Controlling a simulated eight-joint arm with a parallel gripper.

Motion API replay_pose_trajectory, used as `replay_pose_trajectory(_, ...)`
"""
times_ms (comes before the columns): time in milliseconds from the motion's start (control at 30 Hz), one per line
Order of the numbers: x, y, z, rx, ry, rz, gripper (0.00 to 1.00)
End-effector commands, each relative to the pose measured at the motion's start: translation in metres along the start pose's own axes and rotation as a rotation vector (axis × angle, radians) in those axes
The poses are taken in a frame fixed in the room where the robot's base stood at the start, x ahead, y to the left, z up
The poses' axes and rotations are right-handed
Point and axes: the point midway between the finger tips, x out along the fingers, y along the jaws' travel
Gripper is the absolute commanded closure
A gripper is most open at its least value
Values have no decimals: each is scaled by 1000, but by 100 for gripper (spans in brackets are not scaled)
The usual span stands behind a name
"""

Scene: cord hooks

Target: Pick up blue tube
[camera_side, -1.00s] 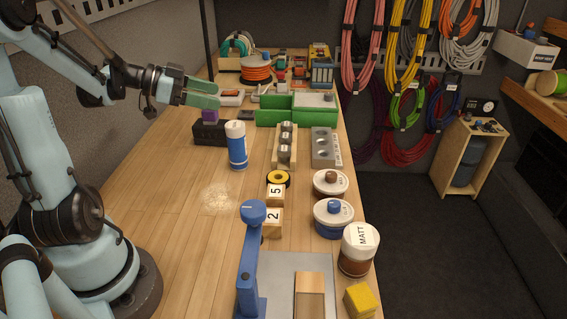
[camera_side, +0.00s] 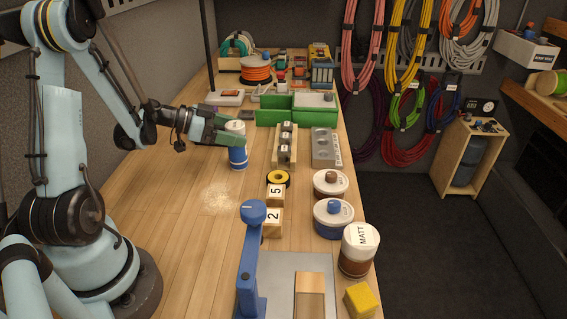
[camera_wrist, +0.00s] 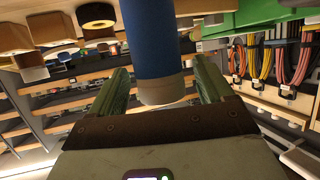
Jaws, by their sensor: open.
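The blue tube (camera_side: 238,158) stands upright on the wooden bench, with a white cap on top and a white band near its base. My gripper (camera_side: 232,133) is at the tube's upper part, coming from the left. In the wrist view the blue tube (camera_wrist: 152,40) sits between the two green fingers of my gripper (camera_wrist: 160,85), with a visible gap on each side. The fingers are open and not closed on it. In the side view my gripper hides part of the tube's upper body.
A wooden rack with dark pieces (camera_side: 285,146) and a grey block with round hollows (camera_side: 325,147) stand right of the tube. Green bins (camera_side: 300,110) stand behind.

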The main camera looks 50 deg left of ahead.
Motion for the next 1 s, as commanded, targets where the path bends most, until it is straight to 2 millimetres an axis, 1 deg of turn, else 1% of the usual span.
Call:
replay_pose_trajectory(33, 9, 1, 0, 2, 0, 3, 20)
replay_pose_trajectory(100, 17, 0, 0, 2, 0, 3, 20)
replay_pose_trajectory(200, 24, 0, 0, 0, 0, 2, 20)
replay_pose_trajectory(467, 26, 0, 0, 0, 0, -1, 20)
replay_pose_trajectory(567, 26, 0, 0, 0, 0, -1, 34)
replay_pose_trajectory(600, 26, 0, 0, 0, 0, -1, 40)
replay_pose_trajectory(867, 26, 0, 0, 0, 0, -1, 80)
replay_pose_trajectory(900, 25, 0, 0, 0, 0, -1, 83)
replay_pose_trajectory(1000, 25, 0, 0, 0, 1, -1, 83)
